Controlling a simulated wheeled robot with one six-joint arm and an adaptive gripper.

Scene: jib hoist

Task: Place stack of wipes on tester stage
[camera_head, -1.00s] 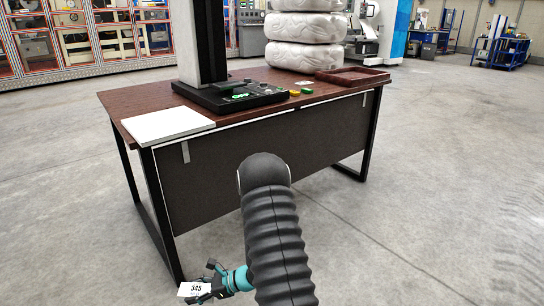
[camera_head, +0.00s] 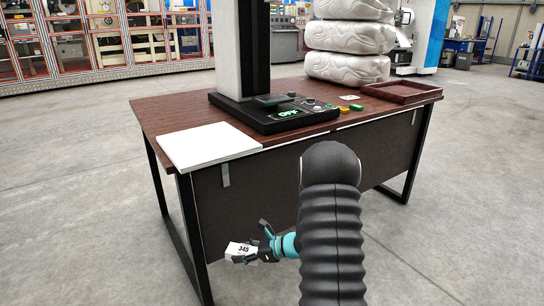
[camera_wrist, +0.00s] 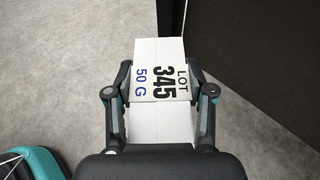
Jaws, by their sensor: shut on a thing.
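The gripper is low, in front of the desk's dark front panel and below the tabletop. The tester (camera_head: 280,112) stands on the desk, with a black base, a tall column and a lit green "OFF" display. A small dark round stage (camera_head: 270,100) shows at the foot of the column.
The brown desk (camera_head: 180,108) bears a white pad (camera_head: 207,146) at its left front corner. A brown tray (camera_head: 402,91) and stacked white bags (camera_head: 348,40) stand farther right. Open floor surrounds the desk.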

